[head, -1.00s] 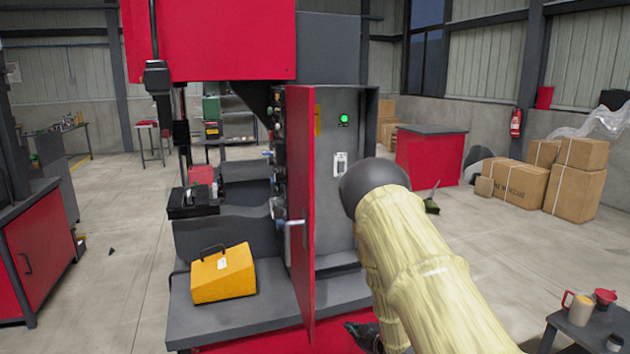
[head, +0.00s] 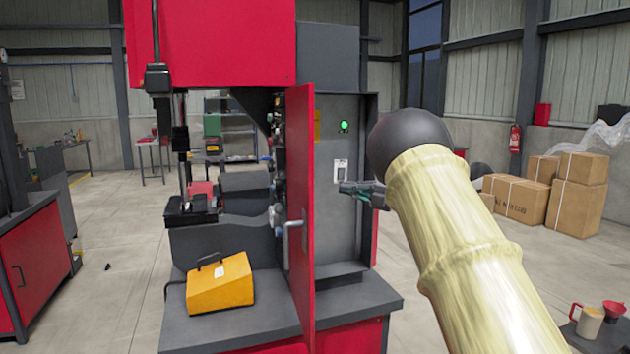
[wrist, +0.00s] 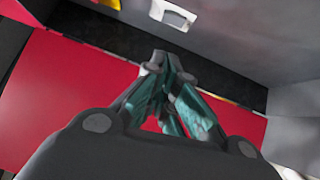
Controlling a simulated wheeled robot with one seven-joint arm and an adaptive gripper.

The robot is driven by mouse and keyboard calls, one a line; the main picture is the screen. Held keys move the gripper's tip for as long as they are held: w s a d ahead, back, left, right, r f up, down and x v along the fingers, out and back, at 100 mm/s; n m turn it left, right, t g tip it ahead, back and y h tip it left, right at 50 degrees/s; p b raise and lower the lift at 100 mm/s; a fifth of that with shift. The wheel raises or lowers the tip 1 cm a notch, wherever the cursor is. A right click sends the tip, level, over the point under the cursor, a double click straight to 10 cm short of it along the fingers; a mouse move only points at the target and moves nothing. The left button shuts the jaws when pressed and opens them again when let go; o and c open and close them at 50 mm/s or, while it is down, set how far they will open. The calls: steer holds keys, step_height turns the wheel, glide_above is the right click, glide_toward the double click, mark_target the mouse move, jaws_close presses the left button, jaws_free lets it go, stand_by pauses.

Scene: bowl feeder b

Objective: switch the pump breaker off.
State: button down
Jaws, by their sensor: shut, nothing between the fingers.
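The breaker (head: 341,171) is a small white unit with a dark part on the grey back panel inside the open cabinet, in the head view. A white fitting that looks like the breaker (wrist: 173,14) shows at the top of the wrist view. Its switch position is too small to tell. A green lamp (head: 344,127) glows above it. My gripper (head: 343,188) is shut and empty, with its tips just below the breaker in the head view. In the wrist view the closed fingers (wrist: 168,62) point toward the panel; I cannot tell whether they touch anything.
The red cabinet door (head: 300,210) stands open to the left of my gripper. A yellow toolbox (head: 220,284) sits on the machine's grey base ledge. Cardboard boxes (head: 578,190) stand at the right. A side table with mugs (head: 590,322) is at the lower right.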

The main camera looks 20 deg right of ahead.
steer(key=shift+a, duration=0.15)
steer(key=w+d+p+x, duration=0.2)
steer(key=p+x, duration=0.2)
steer(key=x, duration=0.8)
steer(key=shift+w+a+r, duration=0.2)
steer(key=shift+w+a, duration=0.05)
steer(key=shift+a, duration=0.05)
steer(key=shift+d, duration=0.15)
